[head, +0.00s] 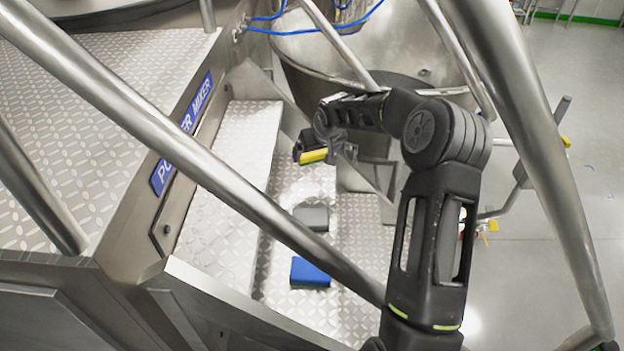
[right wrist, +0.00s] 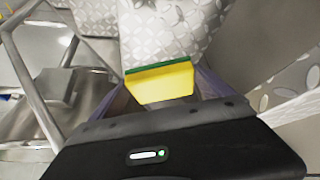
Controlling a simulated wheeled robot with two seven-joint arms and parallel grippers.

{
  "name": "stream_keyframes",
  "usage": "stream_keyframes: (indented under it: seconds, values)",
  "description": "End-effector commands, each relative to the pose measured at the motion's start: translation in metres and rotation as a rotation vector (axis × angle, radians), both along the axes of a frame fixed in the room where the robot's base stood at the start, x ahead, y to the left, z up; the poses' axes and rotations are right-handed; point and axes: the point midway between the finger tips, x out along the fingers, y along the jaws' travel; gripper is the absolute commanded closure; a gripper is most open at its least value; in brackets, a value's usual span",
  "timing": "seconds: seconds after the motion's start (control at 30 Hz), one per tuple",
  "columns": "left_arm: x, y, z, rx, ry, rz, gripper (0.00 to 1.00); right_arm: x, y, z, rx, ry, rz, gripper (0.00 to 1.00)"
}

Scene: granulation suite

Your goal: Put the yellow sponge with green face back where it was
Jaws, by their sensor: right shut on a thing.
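The yellow sponge with green face (head: 314,156) is held in my right gripper (head: 325,150) above the metal steps in the head view. In the right wrist view the sponge (right wrist: 162,83) sits between the two fingers, with its green face on the far side and its yellow body toward the palm. The right gripper (right wrist: 160,92) is shut on it. Tread plate shows beyond the sponge, and I cannot tell how far below it lies. My left gripper is in neither view.
A blue sponge (head: 310,272) and a grey sponge (head: 312,217) lie on the tread-plate step (head: 290,297). A steel handrail (head: 215,175) crosses diagonally in front, and another rail (head: 540,150) stands right of my arm. A steel vessel (head: 330,60) stands behind.

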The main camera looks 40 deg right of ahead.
Motion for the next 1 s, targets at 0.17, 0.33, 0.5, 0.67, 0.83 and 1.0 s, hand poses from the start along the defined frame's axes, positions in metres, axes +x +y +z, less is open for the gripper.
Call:
stream_keyframes:
  seconds: [0.17, 0.33, 0.5, 0.67, 0.83, 1.0]
  values:
    - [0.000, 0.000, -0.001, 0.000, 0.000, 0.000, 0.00, 0.000, 0.000, 0.000, 0.000, 0.000, 0.000, 0.54]
    - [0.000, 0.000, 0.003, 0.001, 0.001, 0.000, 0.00, 0.000, 0.000, -0.010, 0.001, 0.001, -0.001, 0.54]
    - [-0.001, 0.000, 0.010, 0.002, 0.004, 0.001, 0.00, 0.000, 0.001, -0.039, 0.003, 0.002, 0.000, 0.54]
    - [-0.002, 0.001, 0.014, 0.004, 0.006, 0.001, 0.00, 0.000, 0.000, -0.060, 0.001, 0.001, 0.001, 0.54]
    - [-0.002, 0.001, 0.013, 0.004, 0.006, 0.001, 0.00, 0.001, 0.000, -0.063, 0.000, -0.002, -0.001, 0.54]
    - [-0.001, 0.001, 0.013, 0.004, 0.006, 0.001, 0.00, 0.001, 0.000, -0.064, 0.000, -0.001, -0.001, 0.54]
